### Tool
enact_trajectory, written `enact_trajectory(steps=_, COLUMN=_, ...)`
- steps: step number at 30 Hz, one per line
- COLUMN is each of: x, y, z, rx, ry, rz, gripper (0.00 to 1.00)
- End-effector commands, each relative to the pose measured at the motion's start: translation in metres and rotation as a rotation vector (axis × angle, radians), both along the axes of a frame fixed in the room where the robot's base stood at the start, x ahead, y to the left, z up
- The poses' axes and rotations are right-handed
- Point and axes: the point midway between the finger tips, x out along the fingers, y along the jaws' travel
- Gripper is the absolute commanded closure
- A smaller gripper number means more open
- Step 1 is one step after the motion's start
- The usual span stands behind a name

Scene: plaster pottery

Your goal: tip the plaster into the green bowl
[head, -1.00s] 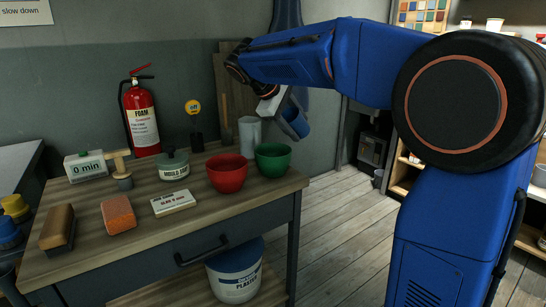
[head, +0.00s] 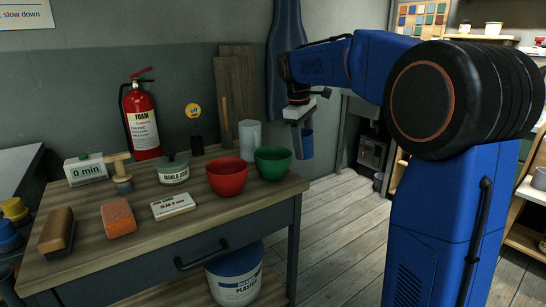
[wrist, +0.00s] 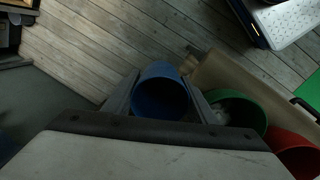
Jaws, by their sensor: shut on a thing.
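My gripper (head: 302,124) is shut on a blue cup (head: 307,148). It holds the cup about upright, just right of the table's right edge, with the floor behind it. In the wrist view the cup (wrist: 160,98) is between the fingers, and its dark blue inside shows no clear plaster. The green bowl (head: 272,164) stands at the table's right end, left of the cup and apart from it. In the wrist view a whitish patch shows inside the green bowl (wrist: 262,121).
A red bowl (head: 227,178) stands left of the green one. A clear jug (head: 249,138) is behind them. A lidded pot (head: 173,170), a card (head: 172,206) and an orange block (head: 118,218) lie further left. A plaster tub (head: 234,279) is below. Floor right of the table is clear.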

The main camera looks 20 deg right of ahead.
Motion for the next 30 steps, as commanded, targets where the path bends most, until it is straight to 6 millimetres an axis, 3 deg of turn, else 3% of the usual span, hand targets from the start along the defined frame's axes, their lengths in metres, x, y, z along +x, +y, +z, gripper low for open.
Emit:
enact_trajectory(steps=15, x=0.004, y=-0.01, z=-0.02, rx=0.168, ry=0.054, rz=0.006, gripper=0.73)
enact_trajectory(steps=30, x=0.004, y=-0.01, z=0.035, rx=0.174, ry=0.055, rz=0.007, gripper=0.73)
